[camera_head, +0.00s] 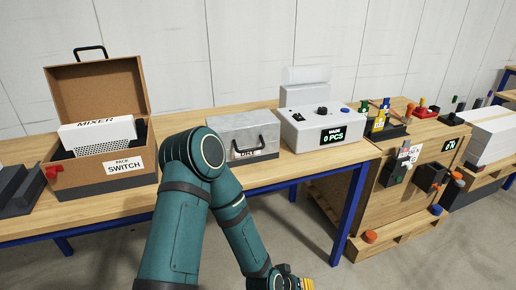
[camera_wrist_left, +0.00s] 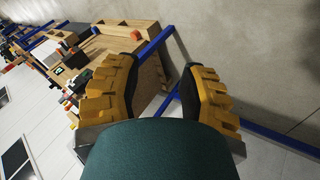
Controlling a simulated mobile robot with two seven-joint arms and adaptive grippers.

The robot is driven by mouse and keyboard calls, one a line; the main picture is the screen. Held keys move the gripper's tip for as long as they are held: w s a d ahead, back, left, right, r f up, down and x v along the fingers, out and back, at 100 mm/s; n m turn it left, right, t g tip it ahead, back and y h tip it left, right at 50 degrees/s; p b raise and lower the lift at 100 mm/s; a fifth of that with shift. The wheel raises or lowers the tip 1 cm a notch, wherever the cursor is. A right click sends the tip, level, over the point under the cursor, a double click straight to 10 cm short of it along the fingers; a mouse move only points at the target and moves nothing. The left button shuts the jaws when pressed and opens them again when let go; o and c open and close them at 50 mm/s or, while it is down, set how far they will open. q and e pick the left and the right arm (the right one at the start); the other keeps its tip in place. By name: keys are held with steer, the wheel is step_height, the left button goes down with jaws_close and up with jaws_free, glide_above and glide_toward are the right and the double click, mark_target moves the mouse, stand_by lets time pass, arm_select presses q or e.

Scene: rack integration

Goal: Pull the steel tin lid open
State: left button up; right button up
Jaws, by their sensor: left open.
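The steel tin (camera_head: 228,126) is a grey metal box on the wooden bench, in the middle of the head view. Its lid looks shut, and a black handle (camera_head: 262,141) stands at its front. My right gripper is out of view.
An open brown case (camera_head: 62,95) with a white mixer stands left of the tin. A white counting machine (camera_head: 315,128) stands close on its right. A blue bench leg (camera_head: 349,212) is near my gripper. A wooden crate stand with coloured parts is farther right.

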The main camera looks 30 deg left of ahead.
arm_select(q)
steer(key=w+a+r+n+t+y, duration=0.3)
steer(key=w+a+r+n+t, duration=0.35)
steer(key=w+a, duration=0.3)
steer(key=n+t+y, duration=0.5)
steer(key=n+y, duration=0.5)
glide_toward(251, 150)
steer(key=shift+g, duration=0.25)
steer(key=b+x, duration=0.1)
steer(key=x, duration=0.9)
steer(key=shift+w, duration=0.25)
steer(key=shift+o, duration=0.2)
steer(key=shift+r, duration=0.1)
jaws_close()
